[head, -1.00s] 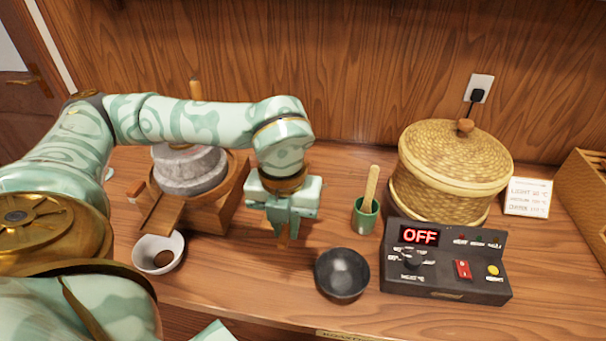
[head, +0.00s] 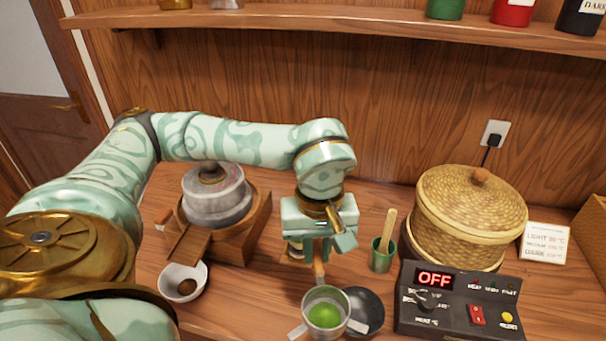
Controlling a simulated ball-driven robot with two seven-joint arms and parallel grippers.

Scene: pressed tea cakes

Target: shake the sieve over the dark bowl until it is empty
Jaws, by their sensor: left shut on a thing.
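The sieve (head: 341,302) is a metal cup with side tabs and bright green powder (head: 324,316) inside. My left gripper (head: 319,262) is shut on its wooden handle, behind the cup. The dark bowl (head: 370,308) stands on the counter. The sieve hides the bowl's left part in the head view, and its height above the bowl cannot be told. My right gripper is not in view.
A stone mill (head: 216,205) on a wooden base stands left, with a white bowl (head: 170,279) before it. A green cup with a wooden stick (head: 381,257), a lidded basket (head: 470,215) and a control box (head: 455,310) reading OFF stand right.

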